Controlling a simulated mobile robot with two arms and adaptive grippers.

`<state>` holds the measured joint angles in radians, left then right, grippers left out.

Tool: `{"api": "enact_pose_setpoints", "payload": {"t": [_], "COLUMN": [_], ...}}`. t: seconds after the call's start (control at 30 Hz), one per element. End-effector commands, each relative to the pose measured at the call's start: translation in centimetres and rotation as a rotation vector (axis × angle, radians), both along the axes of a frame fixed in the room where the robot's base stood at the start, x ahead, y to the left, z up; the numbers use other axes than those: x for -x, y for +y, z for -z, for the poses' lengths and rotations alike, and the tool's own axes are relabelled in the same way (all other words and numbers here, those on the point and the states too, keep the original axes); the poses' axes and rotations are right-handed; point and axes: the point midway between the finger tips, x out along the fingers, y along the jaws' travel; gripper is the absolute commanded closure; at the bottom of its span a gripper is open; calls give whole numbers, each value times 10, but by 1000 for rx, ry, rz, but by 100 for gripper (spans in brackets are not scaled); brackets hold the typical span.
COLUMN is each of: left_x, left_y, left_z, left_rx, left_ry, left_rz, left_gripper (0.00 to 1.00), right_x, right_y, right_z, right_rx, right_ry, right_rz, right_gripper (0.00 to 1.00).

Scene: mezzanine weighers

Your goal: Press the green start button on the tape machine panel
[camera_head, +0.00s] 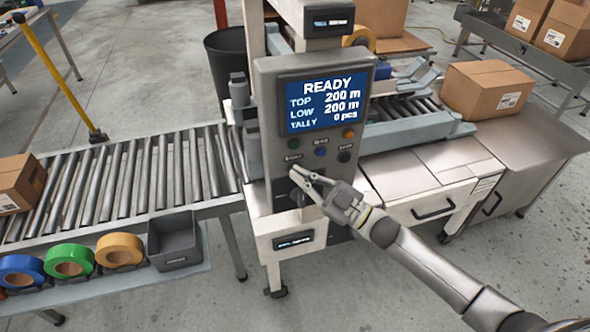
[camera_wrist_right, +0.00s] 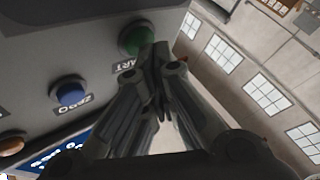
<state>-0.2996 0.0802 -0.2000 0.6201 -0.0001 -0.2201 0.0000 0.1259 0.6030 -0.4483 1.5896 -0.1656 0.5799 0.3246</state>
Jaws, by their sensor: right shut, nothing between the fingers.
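The tape machine panel (camera_head: 268,110) is a grey box whose blue screen (camera_head: 328,103) reads READY, TOP 200 m, LOW 200 m, TALLY 0 pcs. The green start button (camera_head: 294,144) is at the left of the button row under the screen. In the right wrist view the green button (camera_wrist_right: 132,37) sits above a partly hidden label ending in "ART". My right gripper (camera_head: 294,173) is shut and empty, its tips just below the button in the head view. In the right wrist view its fingertips (camera_wrist_right: 158,58) overlap the button's edge; contact cannot be told. My left gripper is out of view.
A blue button (camera_head: 321,142) marked ZERO in the wrist view and an orange button (camera_head: 348,134) share the row. A roller conveyor (camera_head: 150,178) runs left with a carton (camera_head: 18,184). Another carton (camera_head: 497,89) stands right. Tape rolls (camera_head: 68,261) lie at lower left.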

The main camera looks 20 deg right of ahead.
Motion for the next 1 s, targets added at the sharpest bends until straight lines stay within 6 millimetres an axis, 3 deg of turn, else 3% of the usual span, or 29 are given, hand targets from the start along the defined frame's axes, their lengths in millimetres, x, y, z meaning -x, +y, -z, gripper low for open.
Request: {"api": "enact_pose_setpoints", "payload": {"t": [0.63,1.0], "left_x": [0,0], "left_y": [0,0], "left_z": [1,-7], "left_rx": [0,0], "left_ry": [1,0], "left_rz": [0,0], "left_gripper": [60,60], "right_x": [-3,12], "right_y": [0,-1], "right_z": [0,0], "right_rx": [-1,0], "right_ry": [1,2], "right_rz": [1,1], "right_gripper": [100,100]}}
